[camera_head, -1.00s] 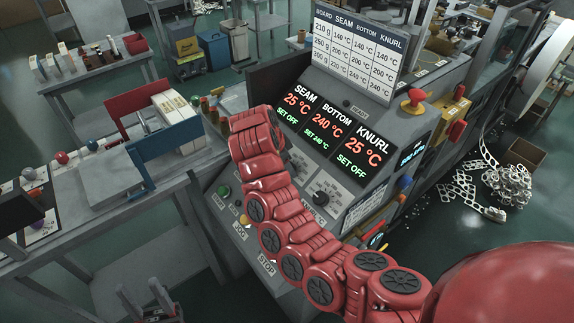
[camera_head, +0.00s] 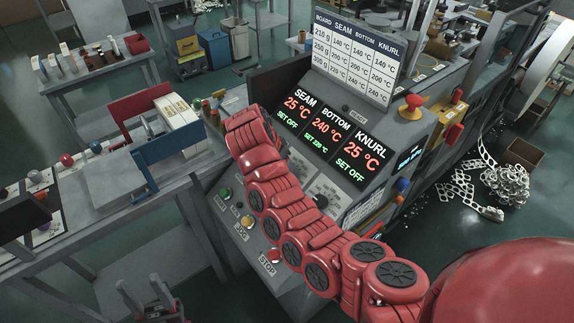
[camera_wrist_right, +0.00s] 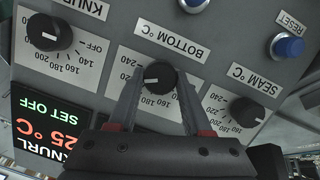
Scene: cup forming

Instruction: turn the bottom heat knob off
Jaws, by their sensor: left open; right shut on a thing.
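The bottom heat knob (camera_wrist_right: 161,76) is a round black knob with a white mark, under the label "BOTTOM °C", which appears upside down in the right wrist view. The mark points left, near the 220 side of the scale. My right gripper (camera_wrist_right: 158,88) is shut on this knob, one finger on each side. In the head view my red right arm hides the knob and gripper. The panel display (camera_head: 328,130) reads BOTTOM 240 °C, SET 220 °C in green, with SEAM and KNURL at SET OFF. My left gripper (camera_head: 150,301) is open and empty at the bottom left.
The knurl knob (camera_wrist_right: 48,32) and seam knob (camera_wrist_right: 245,112) sit on either side of the bottom knob. Blue buttons (camera_wrist_right: 287,45) are above them in that view. A red stop button (camera_head: 274,256) is low on the panel. A grey table (camera_head: 100,210) stands at the left.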

